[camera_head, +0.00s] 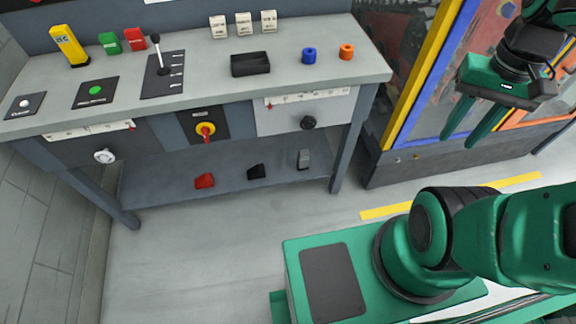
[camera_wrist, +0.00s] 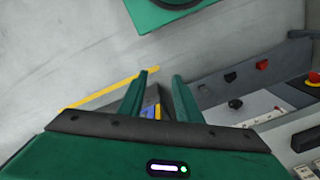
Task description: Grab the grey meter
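A small grey upright object (camera_head: 304,159), which looks like the grey meter, stands at the right end of the bench's lower shelf (camera_head: 225,185). It is too small to make out details. My gripper (camera_head: 462,140) is at the right, well apart from it, with its green fingers pointing down. In the wrist view my gripper (camera_wrist: 161,78) is open, with nothing between the fingertips.
A black piece (camera_head: 257,172) and a red piece (camera_head: 204,181) lie on the same shelf. A bench leg (camera_head: 349,150) stands just right of the grey object. The benchtop (camera_head: 210,85) overhangs the shelf. A glazed cabinet (camera_head: 420,150) stands right; floor in front is clear.

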